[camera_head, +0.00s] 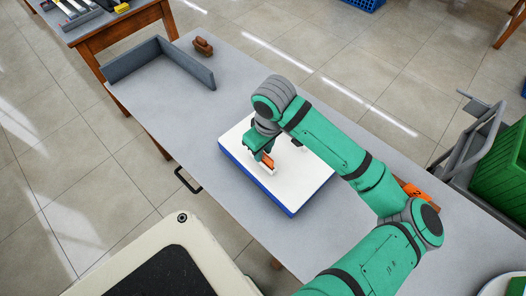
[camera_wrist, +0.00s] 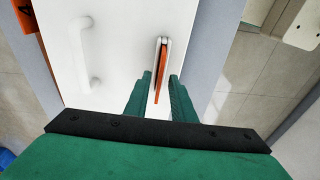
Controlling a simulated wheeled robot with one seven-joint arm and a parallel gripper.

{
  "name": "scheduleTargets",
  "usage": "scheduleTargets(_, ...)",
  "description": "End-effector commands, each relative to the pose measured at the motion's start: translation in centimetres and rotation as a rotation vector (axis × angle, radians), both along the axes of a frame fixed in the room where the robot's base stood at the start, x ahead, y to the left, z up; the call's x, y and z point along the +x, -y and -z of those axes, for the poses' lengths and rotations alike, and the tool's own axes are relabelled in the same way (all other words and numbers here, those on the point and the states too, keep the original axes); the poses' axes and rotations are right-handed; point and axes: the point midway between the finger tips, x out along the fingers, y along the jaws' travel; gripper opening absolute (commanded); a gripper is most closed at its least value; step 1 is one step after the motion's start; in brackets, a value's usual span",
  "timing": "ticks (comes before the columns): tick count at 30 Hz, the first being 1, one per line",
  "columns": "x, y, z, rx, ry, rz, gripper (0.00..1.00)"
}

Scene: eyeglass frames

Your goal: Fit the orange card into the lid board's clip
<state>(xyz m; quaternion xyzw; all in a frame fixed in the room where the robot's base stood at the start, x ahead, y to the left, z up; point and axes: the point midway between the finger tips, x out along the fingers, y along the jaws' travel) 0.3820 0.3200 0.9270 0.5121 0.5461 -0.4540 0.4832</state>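The lid board is a white slab with a blue edge (camera_head: 234,162), lying on the grey table. The orange card (camera_head: 269,162) is thin and stands on edge over the board. In the wrist view the card (camera_wrist: 160,75) shows edge-on, its far end between the white walls of the clip (camera_wrist: 164,41). How deep it sits is unclear. My gripper (camera_wrist: 161,85) has its two green fingers on either side of the card's near end, with visible gaps to it. It is low over the board in the head view (camera_head: 262,155).
A white handle (camera_wrist: 84,55) rises from the board left of the clip. An orange numbered block (camera_head: 416,193) lies at the right, partly behind my arm. A grey angled wall (camera_head: 160,62) and a brown block (camera_head: 203,46) stand at the table's far end.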

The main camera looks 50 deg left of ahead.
Motion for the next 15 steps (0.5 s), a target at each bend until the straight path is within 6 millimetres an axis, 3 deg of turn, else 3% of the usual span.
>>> scheduleTargets(15, 0.6, 1.3, -7.0, 0.000, 0.004, 0.013, 0.23)
